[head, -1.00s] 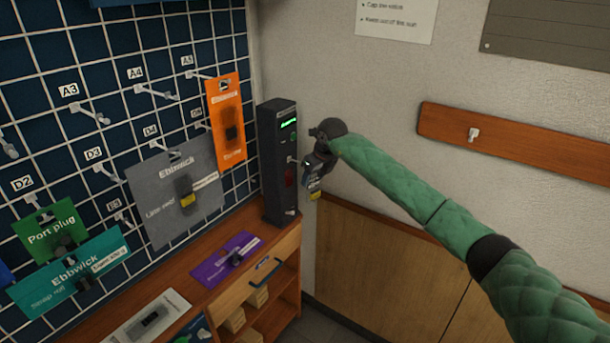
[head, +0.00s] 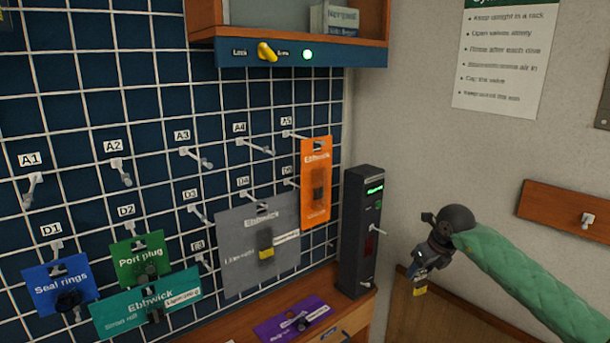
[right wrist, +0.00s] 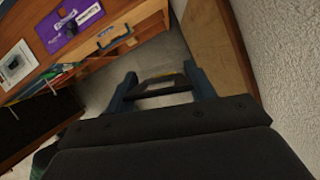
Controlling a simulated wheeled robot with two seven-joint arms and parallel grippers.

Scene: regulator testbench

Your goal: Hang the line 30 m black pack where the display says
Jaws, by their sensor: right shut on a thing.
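My right gripper (head: 418,276) hangs in the air to the right of the dark display post, apart from it. It is shut on a small dark thing with a yellow part (head: 420,291). In the right wrist view the same dark thing (right wrist: 162,88) spans between the two fingers; its label cannot be read. The dark display post (head: 353,262) has a lit green screen (head: 375,190), too small to read surely. A large grey Ebbwick pack (head: 235,235) hangs under the D4 label; its smaller text seems to begin with "Line". My left gripper is not in view.
Hooks A1 (head: 32,188), A2 (head: 122,176), A3 (head: 200,158) and A4 (head: 258,147) look empty. Blue (head: 50,280), green (head: 130,250), teal (head: 125,318) and orange (head: 316,160) packs hang on the grid. A purple pack (head: 275,328) lies on the bench.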

